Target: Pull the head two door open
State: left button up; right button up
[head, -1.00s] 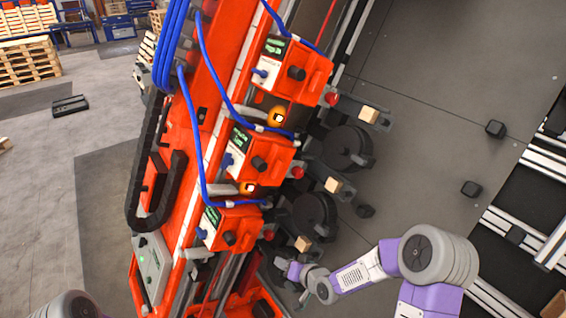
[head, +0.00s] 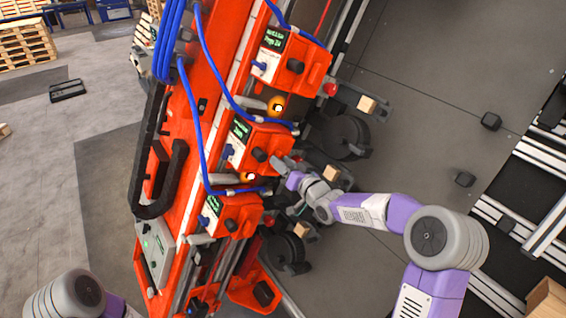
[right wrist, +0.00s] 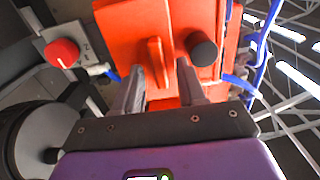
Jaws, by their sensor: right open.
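The head two door appears to be the orange-red front of the middle print head (head: 270,135); its label is too small to read. The same kind of front fills the upper middle of the right wrist view (right wrist: 120,25), with an upright orange fin-like handle (right wrist: 155,62) and a black knob (right wrist: 203,50) on it. My right gripper (head: 278,164) is at the lower right of the middle head, open. In the right wrist view its two fingers stand either side of the handle's line; whether they reach around it I cannot tell. The left gripper is out of view.
Another head (head: 292,62) is above and one (head: 232,215) below, with blue hoses (head: 200,130) along them. A red knob (right wrist: 62,52) is left of the door in the wrist view. A black reel (head: 345,137) and a small wooden block (head: 367,104) are right of the heads.

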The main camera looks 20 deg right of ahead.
jog(key=shift+w, duration=0.15)
grip_shut()
jog(key=shift+d+f, duration=0.2)
jog(key=shift+d, duration=0.1)
dwell(0.6)
